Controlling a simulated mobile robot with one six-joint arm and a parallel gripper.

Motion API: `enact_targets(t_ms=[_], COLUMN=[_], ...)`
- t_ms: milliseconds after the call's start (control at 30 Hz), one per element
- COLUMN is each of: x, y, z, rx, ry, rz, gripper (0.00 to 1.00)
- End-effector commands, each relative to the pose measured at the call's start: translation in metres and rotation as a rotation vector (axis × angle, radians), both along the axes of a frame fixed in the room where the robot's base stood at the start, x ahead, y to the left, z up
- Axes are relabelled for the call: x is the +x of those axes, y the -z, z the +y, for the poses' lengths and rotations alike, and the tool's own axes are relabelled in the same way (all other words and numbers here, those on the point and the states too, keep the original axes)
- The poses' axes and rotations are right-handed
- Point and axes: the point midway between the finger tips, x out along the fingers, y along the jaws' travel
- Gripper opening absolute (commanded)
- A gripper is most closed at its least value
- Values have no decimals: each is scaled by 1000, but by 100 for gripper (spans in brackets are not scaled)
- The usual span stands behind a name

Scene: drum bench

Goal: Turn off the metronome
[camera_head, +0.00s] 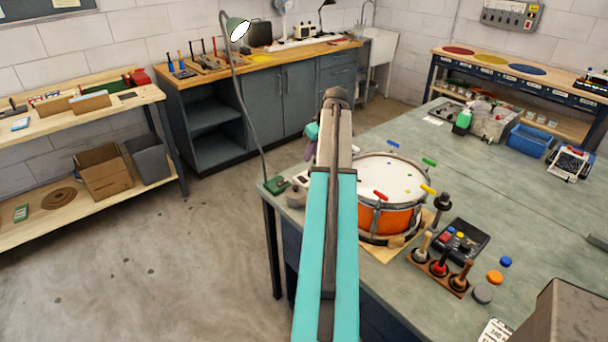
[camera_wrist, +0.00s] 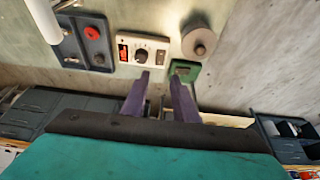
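A cream box with a red display window, a round dark knob and a small dark switch at its right end, which looks like the metronome (camera_wrist: 143,50), lies on the bench near its edge in the wrist view. My gripper (camera_wrist: 161,76) has two purple fingers, apart and with nothing between them. Their tips appear just below the box in the picture, near its switch end; I cannot tell their height above the bench. The switch position is too small to read.
A small green box (camera_wrist: 185,69) and a grey cylinder (camera_wrist: 198,40) sit right of the cream box. A dark unit with a red button (camera_wrist: 92,33) is close on its left. In the head view, an orange drum (camera_head: 384,218) stands right of my arm.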

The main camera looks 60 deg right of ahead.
Motion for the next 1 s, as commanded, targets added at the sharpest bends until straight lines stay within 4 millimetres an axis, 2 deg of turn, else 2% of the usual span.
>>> enact_targets(t_ms=[367, 1000], x=[12, 38], y=[29, 94], z=[-3, -10], rx=[2, 2], ry=[-1, -2], rz=[1, 2], gripper=[27, 27])
